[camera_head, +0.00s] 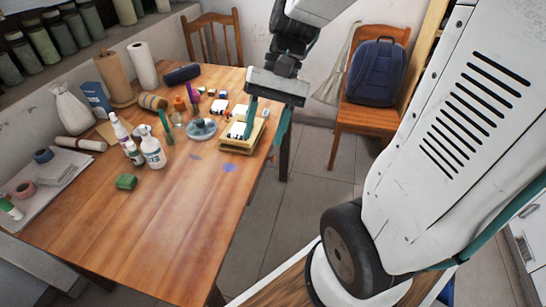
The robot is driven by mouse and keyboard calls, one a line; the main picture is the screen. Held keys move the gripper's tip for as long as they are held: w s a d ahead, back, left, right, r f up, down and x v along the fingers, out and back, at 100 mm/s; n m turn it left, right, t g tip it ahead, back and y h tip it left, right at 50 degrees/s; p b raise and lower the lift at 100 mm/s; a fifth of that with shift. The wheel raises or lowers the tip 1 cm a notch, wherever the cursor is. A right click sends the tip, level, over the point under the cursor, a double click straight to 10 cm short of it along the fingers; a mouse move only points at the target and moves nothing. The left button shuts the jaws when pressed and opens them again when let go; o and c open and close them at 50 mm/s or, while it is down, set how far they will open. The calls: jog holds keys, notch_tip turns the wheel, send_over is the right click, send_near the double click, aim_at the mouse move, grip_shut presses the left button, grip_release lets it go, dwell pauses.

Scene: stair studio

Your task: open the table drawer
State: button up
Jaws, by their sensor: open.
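The wooden table (165,225) fills the left and middle of the head view. No drawer front or handle shows; the table's side below its right edge is mostly out of sight from here. My gripper (266,126) points down at the table's far right edge. Its two teal fingers are apart, one over the tabletop and one out past the edge. I see nothing held between them. I cannot tell whether the fingers touch the table.
A tray of small blocks (238,143) lies close by my gripper. A chair with a blue backpack (377,74) is behind. Tiled floor (300,195) is clear right of the table.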

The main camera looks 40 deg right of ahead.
jog(key=w+d+f+m+t+y, duration=0.6)
jog(key=w+d+f+m+y, duration=0.45)
jog(key=f, duration=0.45)
jog(key=w+d+f+m+t+h, duration=0.1)
jog(key=d+f+m+t+h, duration=0.2)
jog(key=d+f+m+t, duration=0.5)
jog(key=d+f+m+t+h, duration=0.25)
jog(key=d+f+m, duration=0.2)
jog(key=f, duration=0.75)
jog(key=x, duration=0.8)
jog(key=shift+s+r, duration=0.1)
grip_shut()
jog(key=shift+s+a, duration=0.1)
